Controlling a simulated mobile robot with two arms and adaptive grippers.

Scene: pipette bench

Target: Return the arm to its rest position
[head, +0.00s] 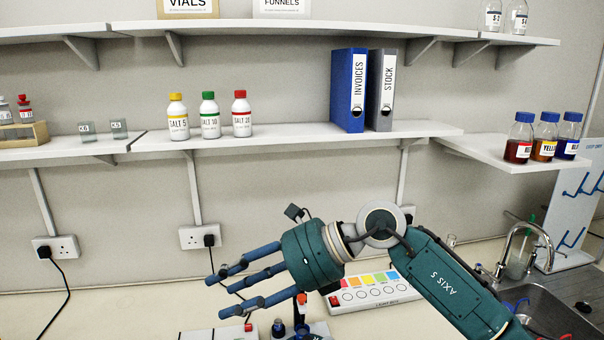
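My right arm, dark green and marked "AXIS 5", comes in from the lower right in the head view. Its gripper (219,295) points left with its blue fingers spread apart and nothing between them. It is above the bench (130,305), in front of the wall. Below its palm stands a dark upright item with an orange top (301,299), partly cut off by the frame's lower edge. My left gripper is not in view.
A white strip with coloured labels (372,292) lies behind the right arm. A sink (560,310) with a tap (528,230) is at the right. Salt bottles (209,116) and binders (348,90) stand on the shelf above. The bench's left side is mostly clear.

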